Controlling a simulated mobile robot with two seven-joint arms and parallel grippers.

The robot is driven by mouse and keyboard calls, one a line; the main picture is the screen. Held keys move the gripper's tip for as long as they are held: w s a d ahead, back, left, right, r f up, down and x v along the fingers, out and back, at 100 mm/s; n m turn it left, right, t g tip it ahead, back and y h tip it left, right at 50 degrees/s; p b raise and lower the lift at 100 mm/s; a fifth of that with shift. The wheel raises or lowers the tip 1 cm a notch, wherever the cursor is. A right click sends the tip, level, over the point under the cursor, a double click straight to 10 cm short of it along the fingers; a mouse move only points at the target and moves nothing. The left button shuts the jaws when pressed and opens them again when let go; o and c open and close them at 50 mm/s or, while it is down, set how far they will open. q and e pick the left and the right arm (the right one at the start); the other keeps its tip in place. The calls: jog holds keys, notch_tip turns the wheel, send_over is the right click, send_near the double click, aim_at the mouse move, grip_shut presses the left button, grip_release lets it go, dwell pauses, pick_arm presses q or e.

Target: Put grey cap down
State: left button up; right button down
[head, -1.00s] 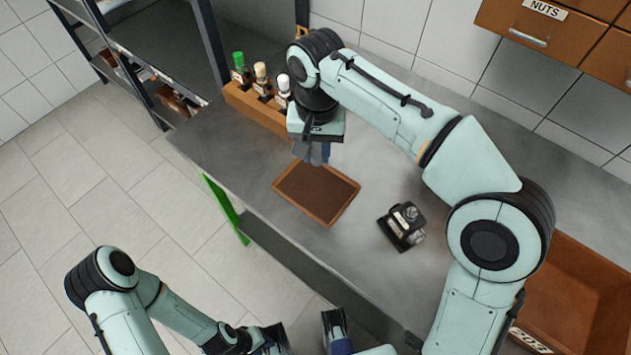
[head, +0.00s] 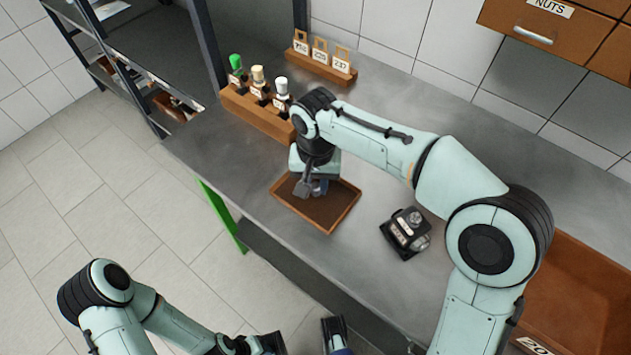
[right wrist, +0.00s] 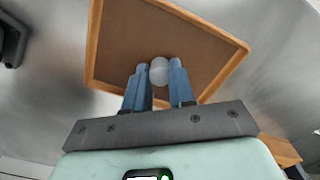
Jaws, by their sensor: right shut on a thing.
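The grey cap (right wrist: 159,71) shows in the right wrist view as a small, pale round piece between the blue fingertips of my right gripper (right wrist: 158,80). The gripper is shut on it. In the head view, my right gripper (head: 316,188) points down at the wooden tray (head: 333,222), over its upper part. The cap is hard to make out there. I cannot tell whether the cap touches the tray's brown floor.
A wooden rack (head: 258,117) with green-, tan- and white-topped bottles stands at the back left of the tray. A stand with numbered tags (head: 320,62) is behind it. A dark device (head: 405,233) sits right of the tray. An orange-brown bin (head: 580,300) is at lower right.

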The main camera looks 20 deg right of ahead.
aim_at(315, 187)
jog(key=shift+f, duration=0.15)
jog(key=c, duration=0.9)
grip_release()
jog(key=shift+c, duration=0.2)
notch_tip(315, 187, up, 12)
jog(key=p, duration=0.3)
jog(key=shift+r, duration=0.2)
